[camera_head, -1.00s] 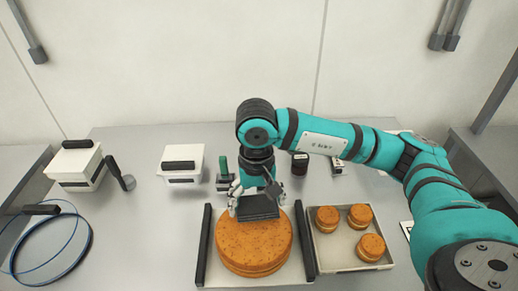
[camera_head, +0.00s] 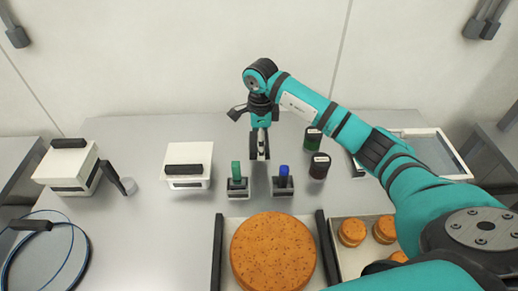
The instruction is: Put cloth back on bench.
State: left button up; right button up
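My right arm reaches in from the right, and its gripper (camera_head: 260,153) hangs over the back part of the grey bench (camera_head: 130,215). The gripper points down above the gap between two small grey holders, with its narrow fingers close together. From this angle I cannot tell whether they are open or shut. I cannot make out a cloth for sure, on the bench or in the fingers. A large round orange-brown cake layer (camera_head: 272,252) lies on a tray with dark side bars (camera_head: 217,255) in front of the gripper. My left gripper is not in view.
Holders carry a green item (camera_head: 236,170) and a blue-topped item (camera_head: 284,172). Two dark jars (camera_head: 319,166) stand to their right. White boxes (camera_head: 188,167) and a blue hoop (camera_head: 75,262) are at left. A tray (camera_head: 340,262) of small rounds is at front right.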

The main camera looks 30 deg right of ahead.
jog(key=shift+f, duration=0.7)
notch_tip(320, 180, down, 3)
jog(key=shift+w+f+p, duration=0.1)
jog(key=shift+f+p, duration=0.05)
jog(key=shift+p, duration=0.45)
jog(key=shift+f, duration=0.3)
jog(key=o, duration=0.9)
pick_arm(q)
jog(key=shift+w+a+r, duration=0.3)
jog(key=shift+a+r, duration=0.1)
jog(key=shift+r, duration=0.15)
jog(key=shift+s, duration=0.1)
